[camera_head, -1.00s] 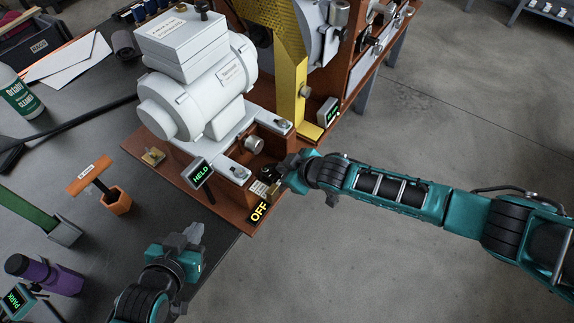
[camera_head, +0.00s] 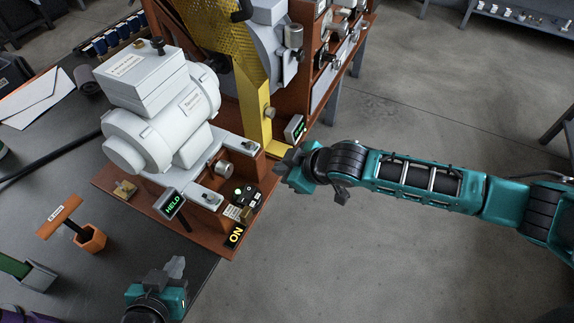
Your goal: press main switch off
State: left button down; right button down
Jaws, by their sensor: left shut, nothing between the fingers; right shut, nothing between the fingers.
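The main switch (camera_head: 254,197) is a small black block with light marks at the front corner of the brown machine base. A green lamp (camera_head: 238,191) glows beside it, and a black display (camera_head: 236,235) in front reads "ON" in yellow. My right gripper (camera_head: 283,172) is shut and empty, just right of and beyond the switch in the picture, apart from it and leaving it in view. My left gripper (camera_head: 176,267) is shut and empty over the front edge of the table, well away from the switch.
A grey motor (camera_head: 150,143) stands on the base behind the switch, and a "HELD" display (camera_head: 170,204) is left of it. A yellow guard (camera_head: 268,115) rises behind. An orange-handled tool in a holder (camera_head: 90,238) stands at left. Floor at right is open.

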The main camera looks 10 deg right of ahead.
aim_at(248, 193)
jog(key=i+l+u, duration=0.1)
jog(key=u, duration=0.25)
jog(key=l+u, duration=0.6)
jog(key=u, duration=0.15)
